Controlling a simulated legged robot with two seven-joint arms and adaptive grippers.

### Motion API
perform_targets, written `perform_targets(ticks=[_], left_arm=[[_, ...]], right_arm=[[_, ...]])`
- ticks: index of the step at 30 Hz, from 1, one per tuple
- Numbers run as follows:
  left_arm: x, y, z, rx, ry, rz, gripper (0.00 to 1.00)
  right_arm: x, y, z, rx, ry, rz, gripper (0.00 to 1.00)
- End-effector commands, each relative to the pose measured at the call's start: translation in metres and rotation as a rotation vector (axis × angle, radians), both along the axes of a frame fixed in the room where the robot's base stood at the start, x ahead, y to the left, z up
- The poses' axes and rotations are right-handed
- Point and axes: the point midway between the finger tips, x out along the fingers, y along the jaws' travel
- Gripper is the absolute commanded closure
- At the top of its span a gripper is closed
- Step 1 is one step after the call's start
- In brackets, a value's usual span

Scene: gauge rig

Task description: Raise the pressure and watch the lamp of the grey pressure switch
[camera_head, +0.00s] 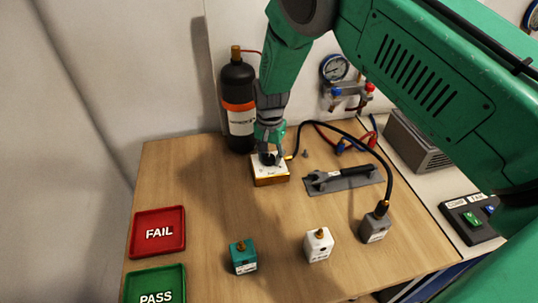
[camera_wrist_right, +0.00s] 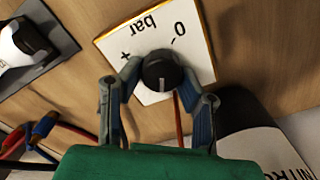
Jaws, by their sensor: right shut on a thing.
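My right gripper (camera_head: 269,154) points down over a white-topped box with a wooden-coloured side (camera_head: 271,181). It is shut on the box's black knob (camera_wrist_right: 160,72), with one finger on each side. My left gripper is out of view.
A teal block (camera_head: 243,262) and a white block (camera_head: 318,249) stand in front. A wrench lies on a grey mat (camera_head: 355,183). A black gas bottle (camera_head: 237,85) stands behind. FAIL (camera_head: 158,247) and PASS (camera_head: 154,282) trays lie left. The left-middle table is clear.

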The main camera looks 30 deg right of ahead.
Motion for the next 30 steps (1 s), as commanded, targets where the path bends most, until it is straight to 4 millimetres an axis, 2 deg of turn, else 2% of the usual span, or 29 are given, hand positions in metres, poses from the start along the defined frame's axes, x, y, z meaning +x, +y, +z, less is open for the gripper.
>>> perform_targets(ticks=[1,15,30], left_arm=[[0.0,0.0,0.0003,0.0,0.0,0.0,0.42],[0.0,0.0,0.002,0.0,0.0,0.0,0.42],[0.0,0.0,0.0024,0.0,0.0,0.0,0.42]], right_arm=[[-0.007,0.0032,-0.0054,0.003,0.02,-0.041,0.98],[-0.0076,0.0052,-0.0062,0.004,0.022,-0.393,0.98],[-0.0069,0.0063,-0.006,0.004,0.02,-0.505,0.98]])
